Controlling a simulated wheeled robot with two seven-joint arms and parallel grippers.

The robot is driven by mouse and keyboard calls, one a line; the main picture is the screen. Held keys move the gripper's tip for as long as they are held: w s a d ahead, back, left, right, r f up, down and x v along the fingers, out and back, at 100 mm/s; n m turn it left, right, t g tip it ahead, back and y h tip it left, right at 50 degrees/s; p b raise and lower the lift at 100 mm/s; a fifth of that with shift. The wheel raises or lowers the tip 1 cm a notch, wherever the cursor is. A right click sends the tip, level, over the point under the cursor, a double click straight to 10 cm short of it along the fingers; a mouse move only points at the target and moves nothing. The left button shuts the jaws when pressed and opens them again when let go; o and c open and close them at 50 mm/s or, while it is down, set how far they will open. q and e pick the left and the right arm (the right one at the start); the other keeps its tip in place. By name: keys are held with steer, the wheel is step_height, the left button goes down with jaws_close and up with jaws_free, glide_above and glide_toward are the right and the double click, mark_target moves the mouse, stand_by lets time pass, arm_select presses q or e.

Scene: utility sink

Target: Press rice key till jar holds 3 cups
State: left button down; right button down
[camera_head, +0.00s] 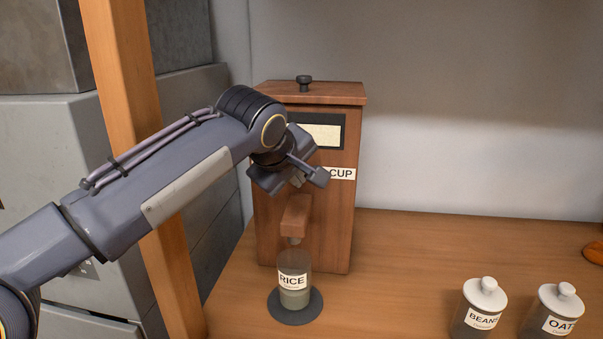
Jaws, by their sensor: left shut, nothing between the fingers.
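A wooden dispenser (333,222) stands upright on the wooden counter, with a dark-framed pale window and a label ending in "CUP". A wooden spout (295,216) sticks out from its front. Below the spout, a clear jar labelled "RICE" (294,279) stands on a round dark pad (296,312). The jar holds some pale contents in its lower part. My left gripper (317,177) is shut and empty in front of the dispenser, beside the "CUP" label. It hides part of the front, and no key shows clearly. My right gripper is not in view.
An orange-brown object (594,253) is cut off at the right edge. A wooden post (130,80) rises at left. The counter between dispenser and jars is clear.

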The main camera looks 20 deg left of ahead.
arm_select(q)
steer(key=shift+s+d+b, duration=0.2)
steer(key=shift+s, duration=0.55)
steer(key=shift+s+d+b, duration=0.2)
steer(key=shift+s+b, duration=0.05)
steer(key=shift+s, duration=0.5)
steer(key=shift+s+d+b, duration=0.2)
steer(key=shift+s, duration=0.55)
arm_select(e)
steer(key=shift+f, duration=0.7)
